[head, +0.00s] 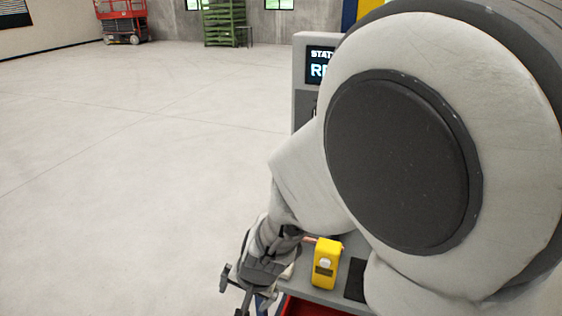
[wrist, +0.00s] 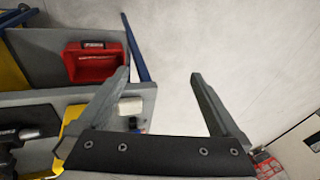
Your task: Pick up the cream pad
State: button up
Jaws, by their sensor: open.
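In the head view my gripper (head: 234,296) hangs at the bench's left edge, partly cut off by the frame.
A yellow device (head: 326,263), a copper-coloured tube (head: 310,239) and a black mat (head: 355,280) are on the bench. A red bin (wrist: 95,64) sits on the lower level beside a blue post (wrist: 135,48). A dark tool (wrist: 24,136) lies at left. Open floor is left.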

notch_tip(320, 180, down, 7)
jog(key=m+t+h+p, duration=0.1)
jog(key=t+h+p, duration=0.1)
jog(key=h+p, duration=0.25)
notch_tip(320, 180, up, 4)
jog(key=w+d+f+t+h+p, duration=0.1)
jog(key=w+d+t+h+p, duration=0.1)
jog(key=t+h+p, duration=0.3)
jog(key=w+d+f+b, duration=0.1)
jog(key=w+f+b, duration=0.1)
jog(key=w+b, duration=0.2)
jog(key=w+d+f+t+y+b, duration=0.1)
jog(key=w+d+f+b, duration=0.1)
jog(key=w+b, duration=0.3)
jog(key=w+d+f+y+b, duration=0.1)
jog(key=w+d+f+b, duration=0.1)
jog(key=b, duration=0.4)
jog(key=shift+a+x, duration=0.15)
jog(key=shift+x, duration=0.55)
jog(key=shift+a+x, duration=0.15)
jog(key=shift+x, duration=0.6)
jog(key=shift+w+d+b, duration=0.15)
jog(key=shift+w+b, duration=0.15)
jog(key=shift+w, duration=0.25)
jog(key=shift+c, duration=0.3)
jog(key=c, duration=1.1)
